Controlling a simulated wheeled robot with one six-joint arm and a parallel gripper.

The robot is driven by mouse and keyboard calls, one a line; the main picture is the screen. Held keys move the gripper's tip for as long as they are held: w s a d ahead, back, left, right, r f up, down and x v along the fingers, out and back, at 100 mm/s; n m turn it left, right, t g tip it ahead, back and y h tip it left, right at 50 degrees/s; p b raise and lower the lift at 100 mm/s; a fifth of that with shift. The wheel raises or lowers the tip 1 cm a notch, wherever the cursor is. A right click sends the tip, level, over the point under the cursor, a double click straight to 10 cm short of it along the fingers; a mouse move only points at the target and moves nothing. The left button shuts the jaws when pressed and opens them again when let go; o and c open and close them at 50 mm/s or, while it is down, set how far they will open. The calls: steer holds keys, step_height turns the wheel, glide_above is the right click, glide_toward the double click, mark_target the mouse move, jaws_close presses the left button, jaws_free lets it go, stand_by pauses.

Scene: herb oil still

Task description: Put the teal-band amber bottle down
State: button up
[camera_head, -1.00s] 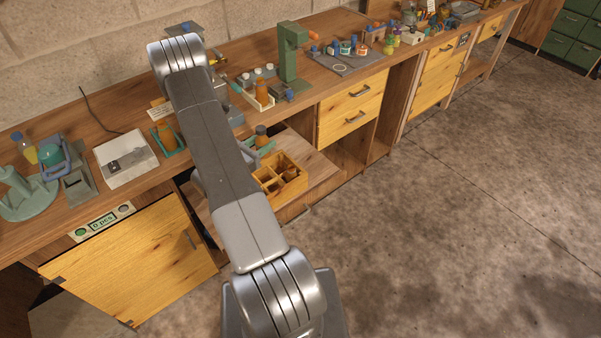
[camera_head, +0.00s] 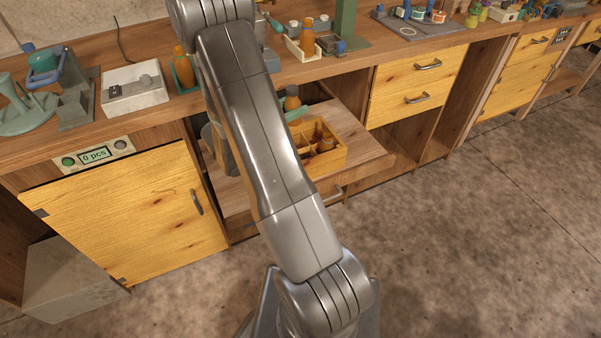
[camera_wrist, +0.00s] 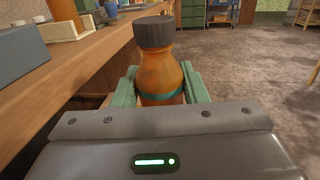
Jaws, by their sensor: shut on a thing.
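The teal-band amber bottle (camera_wrist: 160,75) stands upright in the wrist view, with a dark cap and a teal ring low on its body. My gripper (camera_wrist: 160,92) is shut on it, one green finger on each side. The bottle's base is hidden behind the gripper body. In the head view the bottle (camera_head: 292,103) shows small, right of my arm and just behind the wooden compartment box (camera_head: 333,160). Whether its base touches the pull-out board (camera_head: 362,150) cannot be told.
The box holds amber bottles in some compartments. Another amber bottle (camera_head: 180,63) stands in a green holder on the bench, and one (camera_head: 307,40) in a white tray. A white device (camera_head: 135,88) sits left. The board's right part is bare.

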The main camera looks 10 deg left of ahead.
step_height(320, 180, down, 13)
steer(key=s+a+b, duration=0.2)
steer(key=s+b, duration=0.1)
steer(key=b, duration=0.3)
steer(key=shift+a+y+b, duration=0.25)
steer(key=shift+y+b, duration=0.05)
steer(key=shift+b, duration=0.05)
steer(key=shift+r, duration=0.1)
steer(key=shift+f+b, duration=0.5)
steer(key=shift+f, duration=0.15)
steer(key=o, duration=1)
steer(key=shift+o, duration=0.2)
steer(key=shift+r, duration=0.1)
steer(key=r+p+v, duration=0.1)
steer(key=v, duration=1.1)
steer(key=shift+p, duration=0.4)
